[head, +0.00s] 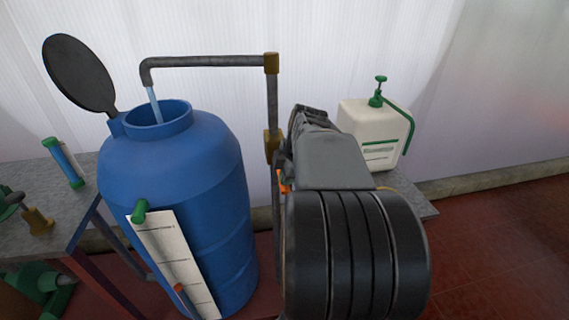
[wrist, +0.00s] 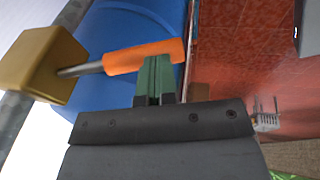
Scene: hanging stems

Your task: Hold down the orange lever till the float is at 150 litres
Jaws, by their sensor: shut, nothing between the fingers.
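The orange lever (wrist: 145,57) sticks out from a brass valve (wrist: 50,66) in the wrist view. Only a sliver of the lever (head: 284,184) shows in the head view, beside my arm. My gripper (wrist: 155,62) is shut and empty, its green fingertips overlapping the lever near its free end; they seem to touch it. The blue barrel (head: 170,178) stands open, and a stream of water (head: 154,104) falls from the pipe into it. A pale gauge board (head: 168,250) leans on its front, with a small red marker (head: 180,289) low on it. Its figures are unreadable.
The grey pipe (head: 205,62) runs over the barrel from the brass fittings. The black lid (head: 78,74) stands raised. A white sprayer (head: 370,132) stands on the grey bench at right.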

